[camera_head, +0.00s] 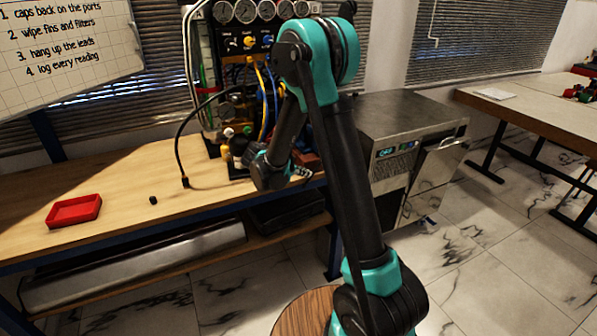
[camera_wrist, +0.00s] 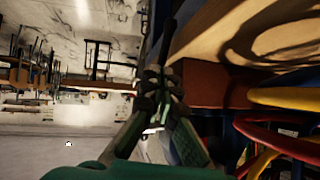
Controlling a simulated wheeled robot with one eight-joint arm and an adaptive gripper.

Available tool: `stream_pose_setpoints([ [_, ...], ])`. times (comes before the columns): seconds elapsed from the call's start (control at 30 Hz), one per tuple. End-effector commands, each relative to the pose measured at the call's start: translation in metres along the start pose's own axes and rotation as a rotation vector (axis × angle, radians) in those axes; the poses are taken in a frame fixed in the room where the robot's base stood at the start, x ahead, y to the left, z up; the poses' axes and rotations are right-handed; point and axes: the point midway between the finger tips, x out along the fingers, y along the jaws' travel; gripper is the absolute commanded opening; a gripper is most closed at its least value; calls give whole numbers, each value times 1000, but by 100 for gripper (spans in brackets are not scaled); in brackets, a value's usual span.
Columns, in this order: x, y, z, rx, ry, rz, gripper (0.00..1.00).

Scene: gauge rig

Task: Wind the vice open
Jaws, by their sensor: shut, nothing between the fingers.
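A red-brown block (camera_head: 309,161), which looks like part of the vice, sits at the bench's right end, mostly hidden behind my arm. My gripper (camera_head: 300,172) is at the bench's right edge, close to this block. In the wrist view my gripper (camera_wrist: 160,78) has its fingers together with nothing between them. I cannot tell whether it touches the block.
A gauge rig (camera_head: 240,70) with hoses and cables stands behind my gripper. A red tray (camera_head: 75,211) and a small black piece (camera_head: 153,200) lie on the wooden bench (camera_head: 120,225). A metal cabinet (camera_head: 405,140) stands to the right. The bench's middle is mostly clear.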

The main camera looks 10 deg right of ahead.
Motion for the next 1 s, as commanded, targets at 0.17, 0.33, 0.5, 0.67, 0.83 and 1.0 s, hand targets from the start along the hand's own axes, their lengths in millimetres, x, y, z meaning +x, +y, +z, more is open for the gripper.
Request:
stream_pose_setpoints([
  [0.17, 7, 0, 0, -1, 0, 0, 0],
  [0.33, 7, 0, 0, -1, 0, 0, 0],
  [0.5, 9, 1, 1, 0, 0, 1, 0],
  [0.67, 22, 3, 4, 0, 0, 0, 0],
  [0.83, 22, 3, 4, -1, 0, 0, 0],
  [1.0, 21, 3, 3, -1, 0, 0, 0],
])
